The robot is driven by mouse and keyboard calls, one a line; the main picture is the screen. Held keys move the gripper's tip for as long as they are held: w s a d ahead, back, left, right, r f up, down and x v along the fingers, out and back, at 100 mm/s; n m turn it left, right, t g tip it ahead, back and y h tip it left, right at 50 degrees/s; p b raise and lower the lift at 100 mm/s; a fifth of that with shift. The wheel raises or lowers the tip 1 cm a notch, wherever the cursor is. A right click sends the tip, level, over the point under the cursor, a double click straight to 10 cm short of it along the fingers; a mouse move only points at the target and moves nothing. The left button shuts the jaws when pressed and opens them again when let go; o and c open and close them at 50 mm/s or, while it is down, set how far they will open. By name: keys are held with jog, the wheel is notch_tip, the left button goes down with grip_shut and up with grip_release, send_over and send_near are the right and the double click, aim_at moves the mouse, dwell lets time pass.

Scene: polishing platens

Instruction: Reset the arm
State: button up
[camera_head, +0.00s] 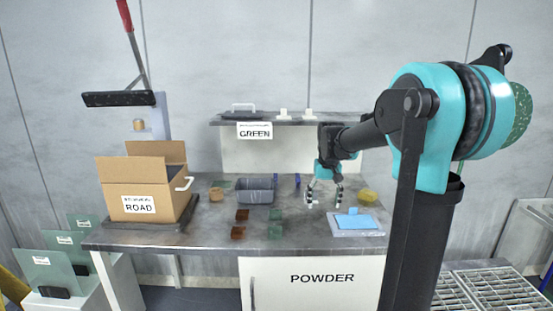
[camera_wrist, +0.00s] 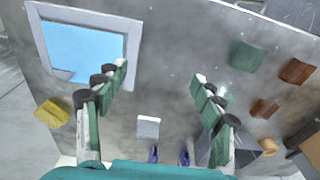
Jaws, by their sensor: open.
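My gripper (camera_head: 324,197) hangs over the right half of the grey work table (camera_head: 205,235). Its two fingers are spread wide apart with nothing between them. In the wrist view my gripper (camera_wrist: 160,85) points down at bare table top. A small white block (camera_wrist: 148,127) lies between and below the fingers in that view. My arm reaches in from the right side of the head view, bent at the elbow.
A framed blue pad (camera_head: 355,221), a yellow sponge (camera_head: 367,195), a grey bin (camera_head: 255,190) and several red and green blocks lie on the table. A cardboard box (camera_head: 140,190) stands left. A shelf (camera_head: 290,119) labelled GREEN runs behind.

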jog(key=s+d+f+t, duration=0.1)
jog(key=s+f, duration=0.6)
jog(key=s, duration=0.4)
jog(key=s+d+f+t, duration=0.1)
jog(key=s+f+t, duration=0.1)
jog(key=s+f, duration=0.6)
jog(key=s, duration=0.4)
jog(key=shift+s+d+f, duration=0.2)
jog(key=shift+s+d, duration=0.1)
jog(key=shift+d, duration=0.05)
